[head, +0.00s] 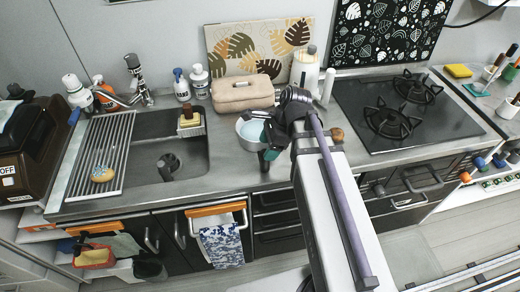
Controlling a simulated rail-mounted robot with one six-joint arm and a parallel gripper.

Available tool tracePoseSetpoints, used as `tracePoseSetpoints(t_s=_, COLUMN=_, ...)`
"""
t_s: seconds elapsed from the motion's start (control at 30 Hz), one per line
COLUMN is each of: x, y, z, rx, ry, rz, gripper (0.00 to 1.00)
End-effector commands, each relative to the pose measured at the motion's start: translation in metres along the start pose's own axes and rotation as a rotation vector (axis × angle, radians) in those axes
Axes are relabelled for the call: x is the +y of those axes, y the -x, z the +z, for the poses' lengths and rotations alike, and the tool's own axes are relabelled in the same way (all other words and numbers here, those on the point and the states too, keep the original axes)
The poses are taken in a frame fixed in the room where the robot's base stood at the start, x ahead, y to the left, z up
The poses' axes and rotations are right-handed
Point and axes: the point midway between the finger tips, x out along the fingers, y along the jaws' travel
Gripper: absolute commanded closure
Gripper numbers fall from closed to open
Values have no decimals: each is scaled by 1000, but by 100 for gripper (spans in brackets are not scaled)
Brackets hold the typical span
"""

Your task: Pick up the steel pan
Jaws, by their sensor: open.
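The steel pan (249,129) is a small, round, light-grey pan on the counter, between the sink and the stove. My arm's wrist covers its right side, and its handle cannot be made out clearly. My gripper (268,142) is at the pan's right front edge, with dark and teal parts showing. It is open. I cannot tell whether the fingers touch the pan or are around any part of it.
A pinkish bag (240,93) lies just behind the pan. A white bottle (304,68) stands behind my wrist. A small brown round item (337,134) is right of my arm. The sink (165,160) is left, the stove (395,108) right.

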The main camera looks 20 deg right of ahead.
Motion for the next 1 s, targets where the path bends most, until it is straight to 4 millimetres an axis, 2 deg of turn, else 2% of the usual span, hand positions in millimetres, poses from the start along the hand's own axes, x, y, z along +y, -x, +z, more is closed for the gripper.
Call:
tracePoseSetpoints(t_s=0.13, x=0, y=-8, z=-1, rx=0, ry=1, rz=0, gripper=36)
tracePoseSetpoints(t_s=0.3, x=1, y=-44, z=-6, rx=0, ry=3, rz=1, gripper=36)
tracePoseSetpoints(t_s=0.37, x=1, y=-52, z=-5, rx=0, ry=2, rz=1, gripper=36)
tracePoseSetpoints(t_s=0.6, x=1, y=-50, z=-2, rx=0, ry=1, rz=0, gripper=36)
tracePoseSetpoints(t_s=1.0, x=1, y=-50, z=-2, rx=0, ry=1, rz=0, gripper=74)
